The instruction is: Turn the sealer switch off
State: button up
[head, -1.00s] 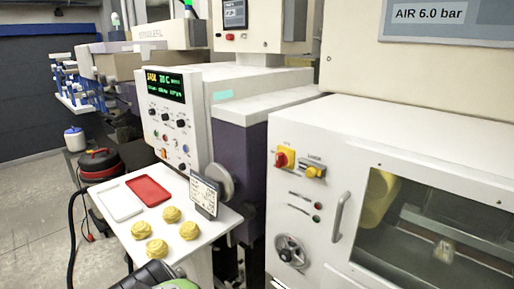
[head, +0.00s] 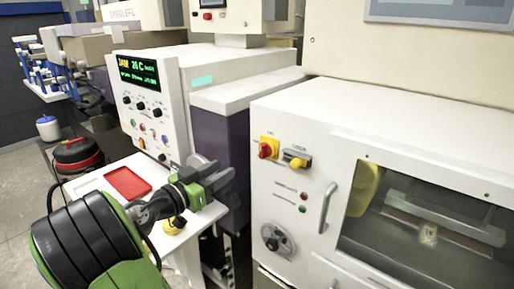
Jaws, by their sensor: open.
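On the white cabinet (head: 285,215) at the right, a red rotary knob on a yellow plate (head: 266,148) sits beside a yellow lever-like switch (head: 295,160). Small labels stand above both, but I cannot read them clearly, so I cannot tell by label which is the sealer switch. My gripper (head: 222,174) is open and empty, in front of the purple machine side, left of and apart from both controls. Its jaws point right. My arm hides part of the small side table.
A vertical door handle (head: 328,207) and a round handwheel (head: 278,242) stick out of the cabinet front, near a clear window (head: 430,215). A control panel (head: 140,90) with several knobs stands at left. A red tray (head: 128,183) lies on the side table (head: 86,184).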

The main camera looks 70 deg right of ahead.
aim_at(261, 147)
jog(key=p+x, duration=0.3)
jog(key=x, duration=1.2)
jog(key=shift+s+d, duration=0.1)
jog(key=shift+s, duration=0.05)
grip_shut()
